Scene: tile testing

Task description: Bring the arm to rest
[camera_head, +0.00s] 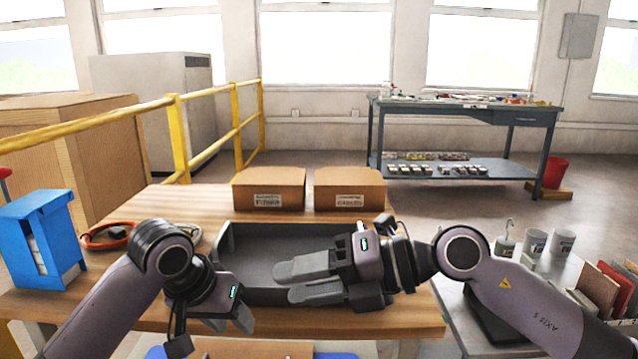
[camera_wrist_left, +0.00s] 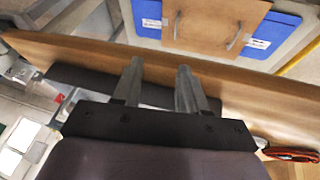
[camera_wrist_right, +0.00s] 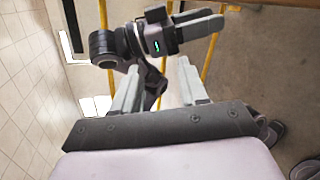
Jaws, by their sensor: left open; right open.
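My left gripper (camera_head: 230,322) is low over the front edge of the wooden table, pointing down and forward. In the left wrist view its two fingers (camera_wrist_left: 158,75) stand apart with nothing between them. My right gripper (camera_head: 290,282) is held level, reaching leftward in front of the dark grey tray (camera_head: 240,232), and hides part of it. Its fingers are apart and empty, as the right wrist view (camera_wrist_right: 158,78) also shows. My left arm appears beyond these fingers in that view.
Two cardboard boxes (camera_head: 268,190) (camera_head: 349,190) stand behind the tray. A blue holder (camera_head: 38,240) and an orange cable (camera_head: 106,238) are at the left. Grey weights (camera_head: 535,243) and tile samples (camera_head: 606,288) sit at the right. A yellow railing (camera_head: 178,140) runs behind the table.

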